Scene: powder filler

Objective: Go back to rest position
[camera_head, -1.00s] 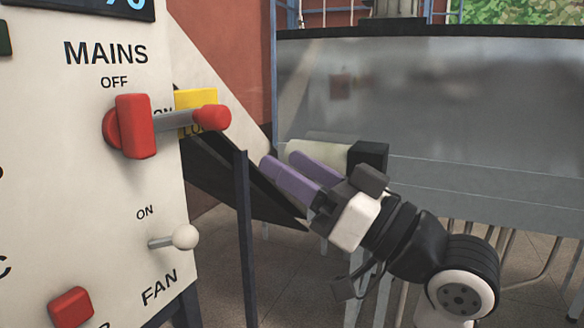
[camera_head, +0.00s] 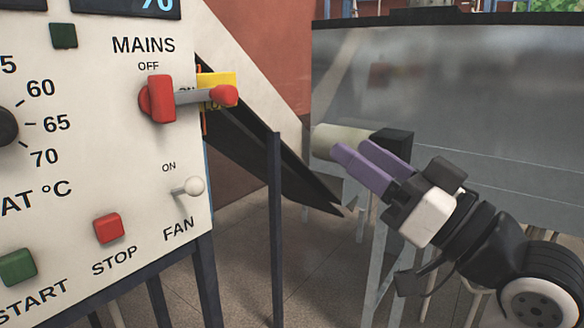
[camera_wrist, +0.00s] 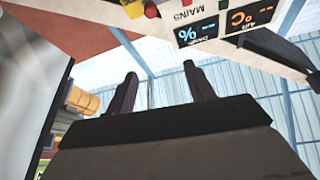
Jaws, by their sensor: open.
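My gripper (camera_head: 360,160) is at the right of the head view, with its two purple fingers apart and nothing between them. It points up and left, toward the control panel (camera_head: 110,80), and is clear of it. In the wrist view the two dark fingers (camera_wrist: 158,85) stand apart with only the far blue wall between them. The panel shows upside down at the top of the wrist view (camera_wrist: 228,30).
The red mains switch (camera_head: 160,98) has a grey lever pointing right. A white fan toggle (camera_head: 190,187), red stop button (camera_head: 108,228) and green start button (camera_head: 17,267) sit below. A metal tank (camera_head: 440,110) stands behind my gripper. A dark post (camera_head: 276,220) stands left of it.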

